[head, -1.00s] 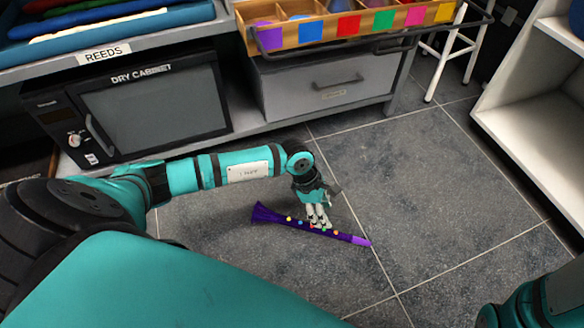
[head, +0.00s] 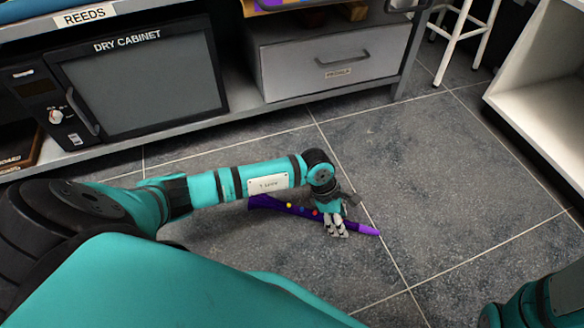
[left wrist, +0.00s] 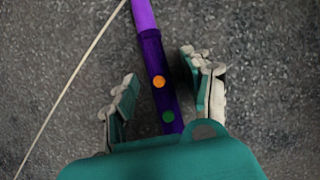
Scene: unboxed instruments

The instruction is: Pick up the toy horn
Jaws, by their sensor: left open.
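The purple toy horn (head: 299,210) lies on the grey floor, with coloured dots along its body, a flared end at left and a lighter purple tip at right. My left gripper (head: 338,228) is low over the tip-side half of the horn. In the left wrist view the gripper (left wrist: 160,92) is open, with one finger on each side of the horn (left wrist: 154,62) and gaps between. Part of the horn is hidden by my gripper and arm. My right gripper is not in view; only part of that arm shows at the lower right.
A dry cabinet (head: 140,82) and a grey drawer (head: 335,72) stand along the back under a bench. A white shelf unit (head: 545,110) is at right, with a white stool (head: 465,40) behind. The floor (head: 450,190) right of the horn is clear.

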